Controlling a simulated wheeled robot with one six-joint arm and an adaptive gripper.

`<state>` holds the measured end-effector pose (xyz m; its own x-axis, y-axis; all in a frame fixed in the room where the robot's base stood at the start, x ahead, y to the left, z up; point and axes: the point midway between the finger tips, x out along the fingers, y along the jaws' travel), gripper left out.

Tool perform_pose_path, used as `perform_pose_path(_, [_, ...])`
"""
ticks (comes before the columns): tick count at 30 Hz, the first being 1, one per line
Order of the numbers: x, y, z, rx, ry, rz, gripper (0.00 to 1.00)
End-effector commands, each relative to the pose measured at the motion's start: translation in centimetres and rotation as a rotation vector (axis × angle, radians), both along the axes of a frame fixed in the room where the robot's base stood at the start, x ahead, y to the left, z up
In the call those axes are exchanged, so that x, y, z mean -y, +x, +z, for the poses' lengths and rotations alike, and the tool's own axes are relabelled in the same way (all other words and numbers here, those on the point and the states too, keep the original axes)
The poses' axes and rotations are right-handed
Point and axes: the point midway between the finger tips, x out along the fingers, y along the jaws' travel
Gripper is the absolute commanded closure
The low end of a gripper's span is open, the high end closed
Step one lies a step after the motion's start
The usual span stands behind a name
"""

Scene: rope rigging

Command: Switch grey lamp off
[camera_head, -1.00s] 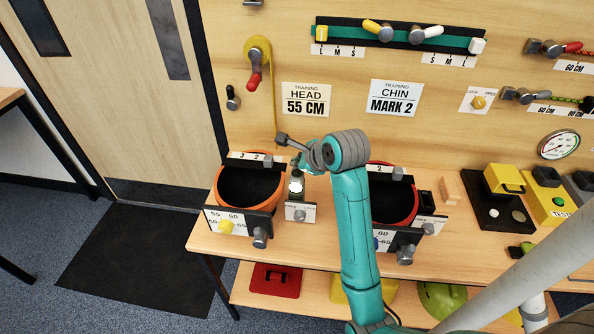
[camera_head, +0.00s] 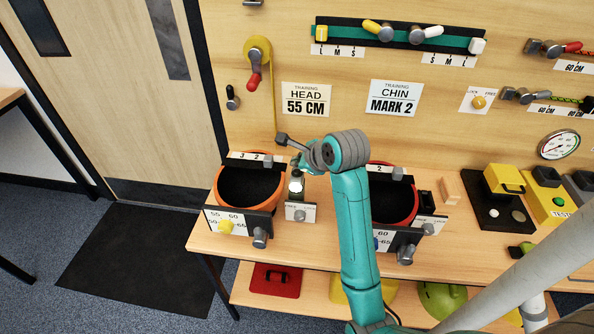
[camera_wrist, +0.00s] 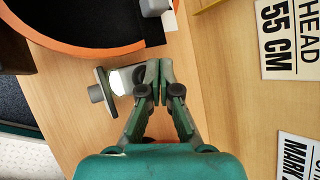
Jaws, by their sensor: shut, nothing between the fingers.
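The grey lamp (camera_head: 297,184) stands on the bench between the orange-rimmed and red-rimmed bowls, above a small white label. In the wrist view the grey lamp (camera_wrist: 98,92) shows a grey disc-like end and a pale, bright patch, just left of my fingertips. My gripper (camera_wrist: 159,82) is shut with nothing between its fingers. Its tips are beside the lamp's grey body; I cannot tell whether they touch. In the head view my gripper (camera_head: 298,166) is small and partly hidden by my wrist, just above the lamp.
The orange-rimmed bowl (camera_head: 222,187) is close on the left, the red-rimmed bowl (camera_head: 415,208) on the right behind my arm. The upright wooden board (camera_head: 345,135) with signs stands behind. A yellow strap (camera_head: 272,105) hangs near my wrist. The bench right of the red bowl holds several fixtures.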

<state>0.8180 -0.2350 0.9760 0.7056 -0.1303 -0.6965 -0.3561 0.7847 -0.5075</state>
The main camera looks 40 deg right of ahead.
Motion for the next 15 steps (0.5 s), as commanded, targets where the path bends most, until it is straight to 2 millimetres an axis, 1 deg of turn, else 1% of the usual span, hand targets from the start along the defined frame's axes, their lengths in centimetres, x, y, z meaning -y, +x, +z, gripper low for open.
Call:
perform_pose_path(8, [-0.01, -0.04, -0.80, -0.001, 0.000, 0.000, 1.00])
perform_pose_path(15, [0.00, -0.02, -0.81, 0.000, 0.000, 0.000, 1.00])
